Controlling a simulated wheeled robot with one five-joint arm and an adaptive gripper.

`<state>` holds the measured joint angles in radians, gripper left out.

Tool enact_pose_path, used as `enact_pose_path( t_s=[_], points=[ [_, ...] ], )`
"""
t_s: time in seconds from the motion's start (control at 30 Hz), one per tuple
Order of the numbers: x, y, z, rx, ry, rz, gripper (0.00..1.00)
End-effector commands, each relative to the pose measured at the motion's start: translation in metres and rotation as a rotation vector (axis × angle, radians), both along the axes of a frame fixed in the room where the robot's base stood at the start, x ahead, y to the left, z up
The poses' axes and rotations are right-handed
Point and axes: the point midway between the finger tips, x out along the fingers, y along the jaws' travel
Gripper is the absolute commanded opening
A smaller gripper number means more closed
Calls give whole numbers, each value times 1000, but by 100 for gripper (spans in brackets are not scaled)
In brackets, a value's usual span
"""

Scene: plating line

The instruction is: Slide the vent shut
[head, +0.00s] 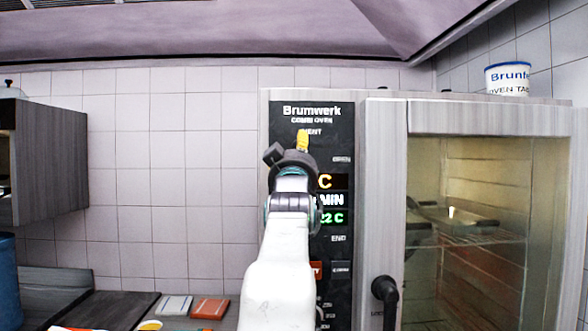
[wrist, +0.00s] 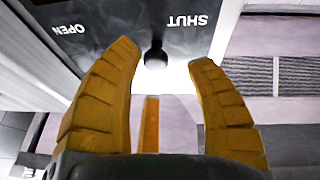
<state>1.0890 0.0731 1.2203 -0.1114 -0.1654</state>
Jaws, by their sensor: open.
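The vent's small dark knob (wrist: 155,56) shows in the wrist view on the black oven panel, between the upside-down labels OPEN on the left and SHUT on the right. It is nearer to SHUT. My gripper (wrist: 164,54) is open, with one yellow finger on each side of the knob. Gaps show between the knob and both fingers, so neither seems to touch it. In the head view my gripper (head: 302,142) is just below the VENT label on the oven's control panel (head: 340,112). My arm hides the knob there.
The oven's glass door (head: 470,215) with its dark handle (head: 384,290) is right of the panel. A labelled tub (head: 508,79) stands on top of the oven. A counter with a dark board (head: 105,310) and small items lies at lower left.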

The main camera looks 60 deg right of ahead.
Motion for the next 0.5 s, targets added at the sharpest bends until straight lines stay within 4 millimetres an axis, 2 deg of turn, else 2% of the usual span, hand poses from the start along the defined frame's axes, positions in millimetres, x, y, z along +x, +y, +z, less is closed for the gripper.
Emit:
enact_pose_path(
  t_s=[0.5],
  points=[
    [-27,51,-23,0,-1,1,50]
  ],
)
